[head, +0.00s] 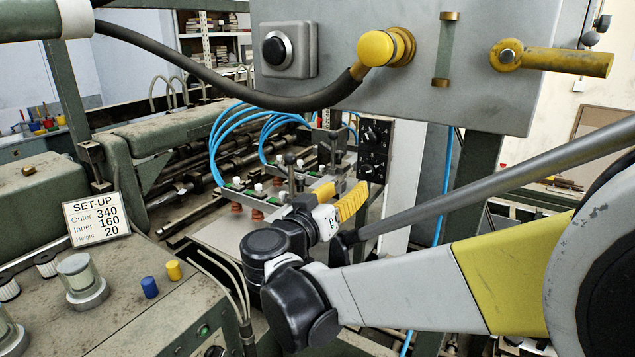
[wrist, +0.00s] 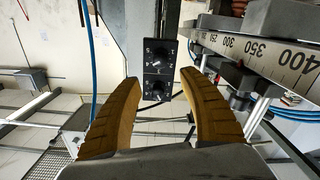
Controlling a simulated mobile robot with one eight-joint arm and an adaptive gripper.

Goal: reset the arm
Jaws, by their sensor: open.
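My gripper (head: 352,201) has yellow ribbed fingers and sits at the middle of the head view, at the end of my bent white, black and yellow arm. In the wrist view my gripper (wrist: 159,77) has its two fingers spread wide, with nothing between them. A black control panel with knobs (wrist: 158,68) shows beyond the gap between the fingertips. The same panel (head: 374,150) is just above the fingers in the head view. I cannot tell how far the fingertips are from it.
A scale rail (wrist: 272,52) runs at the upper right of the wrist view. Suction cups with blue hoses (head: 262,206) hang left of my gripper. A set-up card (head: 96,218) stands on the left machine.

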